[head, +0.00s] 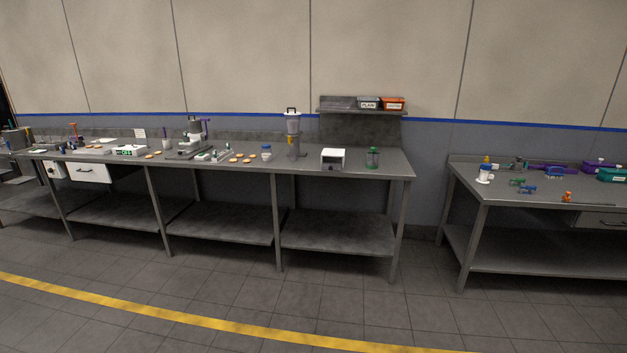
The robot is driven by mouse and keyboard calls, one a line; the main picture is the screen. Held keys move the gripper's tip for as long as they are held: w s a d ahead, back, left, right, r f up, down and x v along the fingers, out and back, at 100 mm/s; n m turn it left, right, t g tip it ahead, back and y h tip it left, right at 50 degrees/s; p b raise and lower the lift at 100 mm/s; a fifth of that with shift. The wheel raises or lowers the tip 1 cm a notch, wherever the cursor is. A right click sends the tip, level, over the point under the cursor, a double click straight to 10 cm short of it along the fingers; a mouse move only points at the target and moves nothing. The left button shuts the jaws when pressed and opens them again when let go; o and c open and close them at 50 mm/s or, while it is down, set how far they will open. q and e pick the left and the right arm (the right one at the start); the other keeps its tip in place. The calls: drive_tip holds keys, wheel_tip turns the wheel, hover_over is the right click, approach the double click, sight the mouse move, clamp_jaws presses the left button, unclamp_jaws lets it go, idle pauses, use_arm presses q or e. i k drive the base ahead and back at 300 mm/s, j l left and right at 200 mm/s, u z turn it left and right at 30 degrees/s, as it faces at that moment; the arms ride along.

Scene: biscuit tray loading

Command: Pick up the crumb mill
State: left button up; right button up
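No thing in the head view is clearly marked as the crumb mill. A small dark jar-like thing with a green top (372,157) stands upright at the right end of the long grey bench (340,173). A tall grey machine with a clear upper part and a black top (293,125) stands further left on the same bench. Either could be the mill; I cannot tell which at this size. Neither of my grippers shows in this view.
A white box-shaped device (333,158) stands between them. A shelf (350,111) holds grey (369,103) and orange (393,103) bins. A second bench (500,190) stands right. The floor in front is clear.

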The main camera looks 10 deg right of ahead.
sight(372, 162)
drive_tip(key=i, duration=1.05)
drive_tip(key=i+j+z, duration=0.1)
drive_tip(key=i, duration=0.95)
drive_tip(key=i+j, duration=0.1)
drive_tip(key=i, duration=1)
drive_tip(key=l+z, duration=0.05)
